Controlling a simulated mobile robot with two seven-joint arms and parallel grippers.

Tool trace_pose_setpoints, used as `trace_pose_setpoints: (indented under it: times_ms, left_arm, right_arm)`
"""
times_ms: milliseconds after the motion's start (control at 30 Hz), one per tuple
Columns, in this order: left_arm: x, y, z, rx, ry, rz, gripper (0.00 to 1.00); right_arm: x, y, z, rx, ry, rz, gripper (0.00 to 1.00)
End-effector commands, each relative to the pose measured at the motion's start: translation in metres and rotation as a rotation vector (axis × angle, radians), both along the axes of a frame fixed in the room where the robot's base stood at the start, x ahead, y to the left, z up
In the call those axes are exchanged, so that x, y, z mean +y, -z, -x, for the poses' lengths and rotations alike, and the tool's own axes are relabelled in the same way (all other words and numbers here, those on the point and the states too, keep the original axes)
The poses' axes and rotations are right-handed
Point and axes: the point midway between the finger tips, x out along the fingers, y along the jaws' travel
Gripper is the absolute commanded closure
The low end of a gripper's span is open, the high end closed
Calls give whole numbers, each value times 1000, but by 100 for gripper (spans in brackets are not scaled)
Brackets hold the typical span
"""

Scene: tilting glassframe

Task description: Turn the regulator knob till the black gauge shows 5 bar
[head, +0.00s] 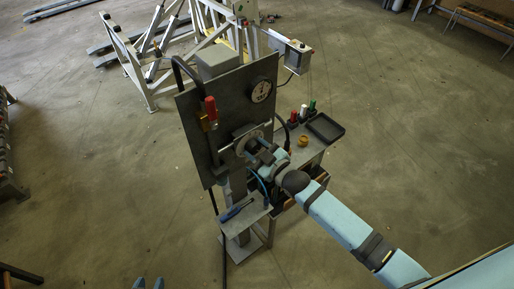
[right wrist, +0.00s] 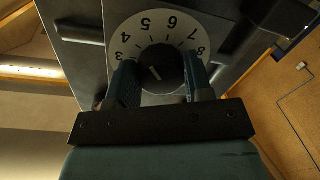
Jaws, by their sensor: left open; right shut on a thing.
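My right gripper (head: 250,145) reaches the panel from the lower right. In the right wrist view its two fingers (right wrist: 160,85) are shut on the dark round regulator knob (right wrist: 158,68), one on each side. My left gripper (head: 148,284) shows only two pale blue fingertips, apart and empty, at the bottom edge.
A red-handled valve (head: 210,108) sticks out of the panel, left of the knob. A small shelf (head: 245,214) holds a blue-handled tool. Right of the panel are a black tray (head: 326,127) and small red, white and green items. Open floor lies left and right.

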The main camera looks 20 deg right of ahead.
Motion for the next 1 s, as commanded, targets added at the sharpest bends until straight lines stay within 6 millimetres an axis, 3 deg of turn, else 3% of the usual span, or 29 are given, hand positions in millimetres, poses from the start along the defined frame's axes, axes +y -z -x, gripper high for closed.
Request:
trace_pose_setpoints:
  times_ms: [300,867,900,1000]
  left_arm:
    - [1,-2,0,0,-1,-1,57]
    - [1,-2,-1,-1,-2,-1,57]
    - [1,-2,-1,-1,-2,-1,57]
    - [1,-2,-1,-2,-2,-1,57]
  right_arm:
    - [0,0,0,44,0,-122,77]
    - [0,0,0,53,0,-148,77]
    - [0,0,0,53,0,-148,46]
    - [0,0,0,53,0,-147,28]
